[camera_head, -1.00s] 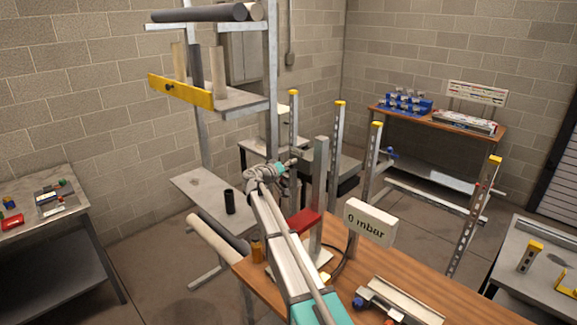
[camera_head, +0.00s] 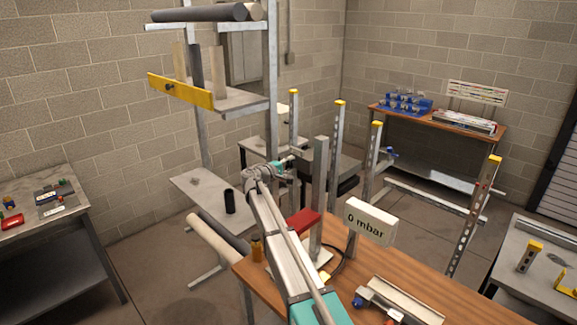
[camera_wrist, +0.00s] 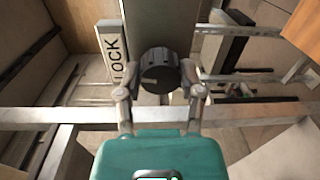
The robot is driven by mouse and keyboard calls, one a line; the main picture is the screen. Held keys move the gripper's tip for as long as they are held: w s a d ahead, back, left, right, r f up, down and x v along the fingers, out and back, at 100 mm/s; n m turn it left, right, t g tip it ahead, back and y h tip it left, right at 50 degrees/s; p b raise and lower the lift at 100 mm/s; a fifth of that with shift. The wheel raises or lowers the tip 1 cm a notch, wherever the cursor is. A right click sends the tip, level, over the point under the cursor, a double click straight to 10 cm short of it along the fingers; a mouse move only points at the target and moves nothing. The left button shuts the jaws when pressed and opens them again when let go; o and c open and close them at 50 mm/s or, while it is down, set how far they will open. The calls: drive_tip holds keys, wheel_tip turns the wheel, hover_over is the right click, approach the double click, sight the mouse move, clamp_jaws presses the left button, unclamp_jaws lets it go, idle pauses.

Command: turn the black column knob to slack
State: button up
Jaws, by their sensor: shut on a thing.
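The black column knob (camera_wrist: 157,62) is a ribbed round knob on the face of a grey column (camera_wrist: 158,20) in the wrist view. It has a pale mark on its front. My gripper (camera_wrist: 158,80) has one finger on each side of the knob and is shut on it. A white plate with the word LOCK (camera_wrist: 112,55) is left of the column; its lettering is partly covered by the left finger.
A wooden bench (camera_head: 400,285) with a grey post and a "0 mbar" display (camera_head: 369,221) stands right of my arm. A shelf with a yellow front (camera_head: 180,91) is above left. A black cylinder (camera_head: 229,201) stands on the lower shelf.

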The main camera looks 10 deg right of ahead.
drive_tip(key=shift+d, duration=0.1)
idle(0.4)
drive_tip(key=o, duration=1.2)
drive_tip(key=shift+c, duration=0.2)
drive_tip(key=shift+f, duration=0.1)
